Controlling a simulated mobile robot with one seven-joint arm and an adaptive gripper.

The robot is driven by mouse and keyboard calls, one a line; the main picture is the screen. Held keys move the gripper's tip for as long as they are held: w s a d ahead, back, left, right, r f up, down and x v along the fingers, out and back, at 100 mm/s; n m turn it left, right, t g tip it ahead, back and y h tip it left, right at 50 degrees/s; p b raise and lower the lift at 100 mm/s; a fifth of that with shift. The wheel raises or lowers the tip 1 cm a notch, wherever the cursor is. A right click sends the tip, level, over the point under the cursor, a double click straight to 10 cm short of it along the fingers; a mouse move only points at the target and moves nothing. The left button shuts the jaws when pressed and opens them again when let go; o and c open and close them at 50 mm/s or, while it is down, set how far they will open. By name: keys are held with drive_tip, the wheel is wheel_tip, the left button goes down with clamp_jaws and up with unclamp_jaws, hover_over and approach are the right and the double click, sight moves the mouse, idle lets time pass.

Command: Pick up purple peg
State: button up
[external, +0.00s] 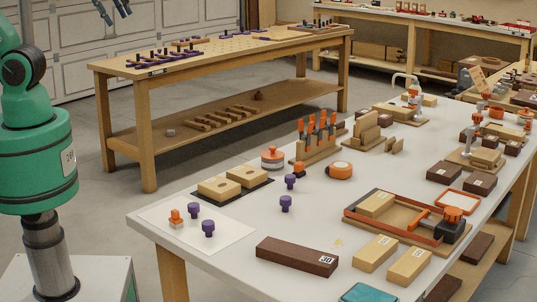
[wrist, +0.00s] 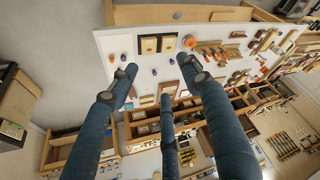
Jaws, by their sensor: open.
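Several purple pegs stand on the white bench top. In the external view, one purple peg (external: 290,181) is behind another (external: 285,203), near the bench's middle. Two more purple pegs, one at the back (external: 194,211) and one in front (external: 208,228), stand on a pale sheet at the near left. In the wrist view the pegs are tiny; a purple one (wrist: 153,71) shows beyond the fingers. My gripper (wrist: 165,80) is open and empty, its fingers spread. In the external view only its fingertips (external: 116,10) show at the top left, well away from the pegs.
An orange peg (external: 176,217) stands on the pale sheet. Another wooden bench (external: 220,55) stands behind.

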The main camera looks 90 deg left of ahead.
drive_tip(key=w+d+g, duration=0.1)
drive_tip(key=w+d, duration=0.3)
drive_tip(key=w, duration=1.2)
drive_tip(key=g+p, duration=0.2)
drive_tip(key=g, duration=0.2)
hover_over(285, 197)
wheel_tip(285, 197, down, 37)
drive_tip(key=shift+w+d+m, duration=0.1)
drive_tip(key=shift+m, duration=0.2)
drive_tip(key=shift+f, duration=0.1)
drive_tip(key=shift+f+b, duration=0.65)
drive_tip(key=shift+f, duration=3.55)
drive_tip(key=shift+f, duration=0.1)
